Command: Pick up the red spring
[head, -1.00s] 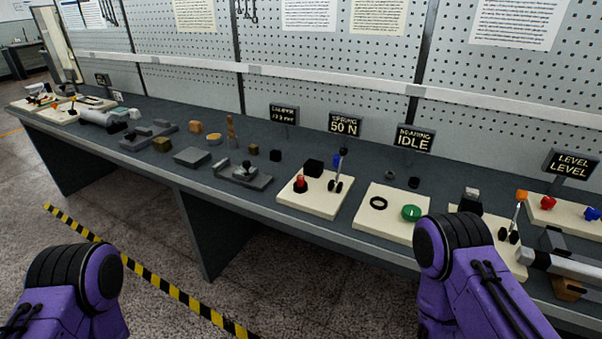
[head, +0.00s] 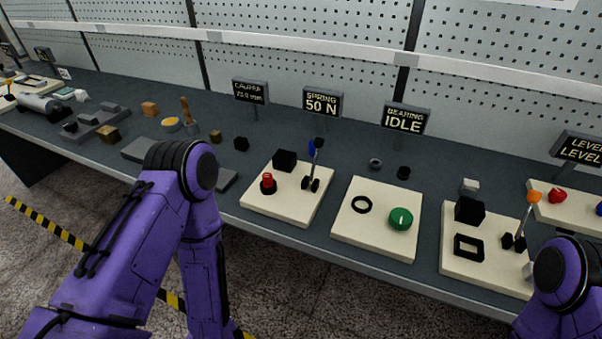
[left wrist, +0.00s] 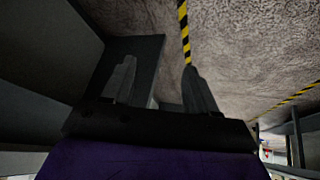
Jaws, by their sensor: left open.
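The red spring (head: 267,179) is small and stands upright on the left part of a cream board, beneath the "SPRING 50 N" sign (head: 322,103). Its lower end sits in a dark round base. My left arm is raised in front of the bench, left of that board, and its gripper is hidden in the head view. In the left wrist view my left gripper (left wrist: 158,85) has its two fingers apart with nothing between them. It points at the floor and the bench's underside. My right gripper is out of the frames; only part of my right arm shows at the lower right.
The cream spring board (head: 312,205) also holds a black block (head: 285,160) and a blue-tipped lever (head: 314,160). To its right is a board (head: 375,240) with a black ring and green knob. Yellow-black tape marks the floor.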

